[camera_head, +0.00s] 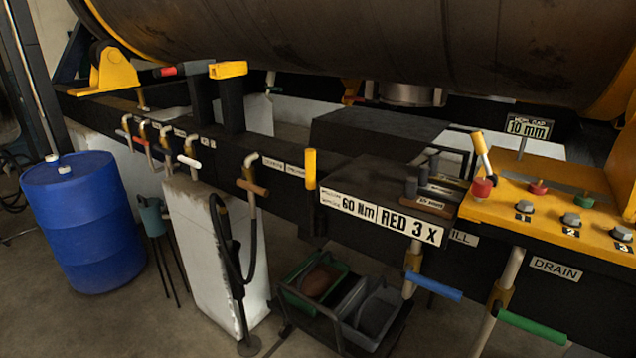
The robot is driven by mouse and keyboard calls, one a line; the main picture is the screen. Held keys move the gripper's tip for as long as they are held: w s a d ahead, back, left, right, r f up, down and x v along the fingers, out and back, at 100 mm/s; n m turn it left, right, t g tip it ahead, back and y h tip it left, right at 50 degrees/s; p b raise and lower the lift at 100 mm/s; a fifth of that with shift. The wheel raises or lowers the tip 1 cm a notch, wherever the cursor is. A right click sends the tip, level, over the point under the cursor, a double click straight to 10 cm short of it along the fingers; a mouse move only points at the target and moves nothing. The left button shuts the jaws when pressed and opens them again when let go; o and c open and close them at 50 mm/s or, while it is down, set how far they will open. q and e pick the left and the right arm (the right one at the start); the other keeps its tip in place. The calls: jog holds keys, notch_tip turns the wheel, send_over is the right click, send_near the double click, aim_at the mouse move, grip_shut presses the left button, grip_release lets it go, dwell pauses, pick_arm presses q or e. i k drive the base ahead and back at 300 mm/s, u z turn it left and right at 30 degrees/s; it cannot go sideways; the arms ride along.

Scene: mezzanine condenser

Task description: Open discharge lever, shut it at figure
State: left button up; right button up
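Neither of my grippers is in view. Several valve levers hang along the black beam (275,176), and I cannot read which is marked discharge. A brown-handled lever (253,187) sits on a pipe with a black hose (221,225) hanging beside it; small labels near it are too small to read for certain. Further left are a white-handled lever (189,161) and smaller ones, one with a red handle (140,141). A blue-handled lever (433,287) hangs near a partly hidden sign. A green-handled lever (532,327) hangs by the DRAIN sign (555,269). No numbered gauge is clearly visible.
A large dark drum (380,40) spans the top. A yellow panel (560,205) with knobs and bolts stands right, with a "10 mm" sign (528,129) behind. A "60 Nm" plate (358,208) fronts the beam. A blue barrel (85,222) and a cart (340,300) stand below.

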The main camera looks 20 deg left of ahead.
aim_at(311, 176)
jog(key=z, duration=0.5)
jog(key=k, duration=1.15)
jog(key=u, duration=0.2)
jog(key=i, duration=0.65)
jog(key=u, duration=0.6)
jog(key=i, duration=0.9)
jog(key=z, duration=0.4)
